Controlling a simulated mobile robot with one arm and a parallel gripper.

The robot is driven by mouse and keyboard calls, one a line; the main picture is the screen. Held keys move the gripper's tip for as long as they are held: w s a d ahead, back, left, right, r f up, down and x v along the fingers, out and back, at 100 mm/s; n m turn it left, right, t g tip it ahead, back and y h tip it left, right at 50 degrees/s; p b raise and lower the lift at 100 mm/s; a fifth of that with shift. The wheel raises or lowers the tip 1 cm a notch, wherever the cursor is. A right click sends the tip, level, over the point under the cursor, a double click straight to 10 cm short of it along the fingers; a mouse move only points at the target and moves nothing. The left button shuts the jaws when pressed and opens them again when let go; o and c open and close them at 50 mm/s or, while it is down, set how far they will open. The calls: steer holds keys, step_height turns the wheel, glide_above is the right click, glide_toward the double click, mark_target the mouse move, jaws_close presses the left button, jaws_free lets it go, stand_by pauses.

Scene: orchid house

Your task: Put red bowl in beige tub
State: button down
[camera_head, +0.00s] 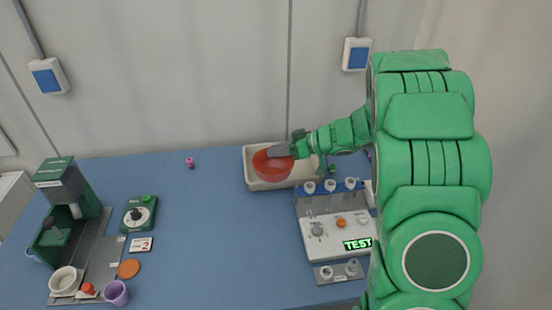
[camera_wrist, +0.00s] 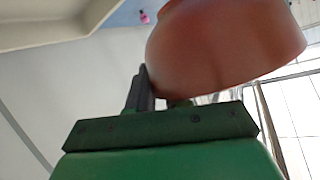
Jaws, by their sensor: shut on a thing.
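The red bowl (camera_head: 272,166) is over the left part of the beige tub in the head view; whether it touches the tub floor I cannot tell. My gripper (camera_head: 284,151) comes in from the right and is shut on the bowl's rim. In the wrist view the bowl (camera_wrist: 225,48) fills the upper right, and my gripper (camera_wrist: 160,98) meets its edge. The beige tub (camera_head: 307,173) stands at the back of the blue table. A beige edge, likely the tub (camera_wrist: 50,22), shows at the upper left of the wrist view.
A white device with a TEST display (camera_head: 335,232) stands just in front of the tub. A green machine (camera_head: 66,205), a dial box (camera_head: 138,214), a white cup (camera_head: 66,280) and a purple cup (camera_head: 116,293) are at left. The table's middle (camera_head: 215,225) is clear.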

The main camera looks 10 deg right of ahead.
steer(key=w+f, duration=0.3)
steer(key=w, duration=0.1)
steer(key=w+f, duration=0.3)
steer(key=w, duration=0.1)
steer(key=w+a+f, duration=0.1)
steer(key=w+f, duration=0.2)
steer(key=w, duration=0.1)
steer(key=shift+w, duration=0.35)
steer(key=shift+w+f, duration=0.3)
steer(key=shift+f, duration=0.2)
steer(key=shift+d+f, duration=0.1)
steer(key=shift+f, duration=1.3)
steer(key=c, duration=1.1)
jaws_free()
steer(key=shift+o, duration=0.2)
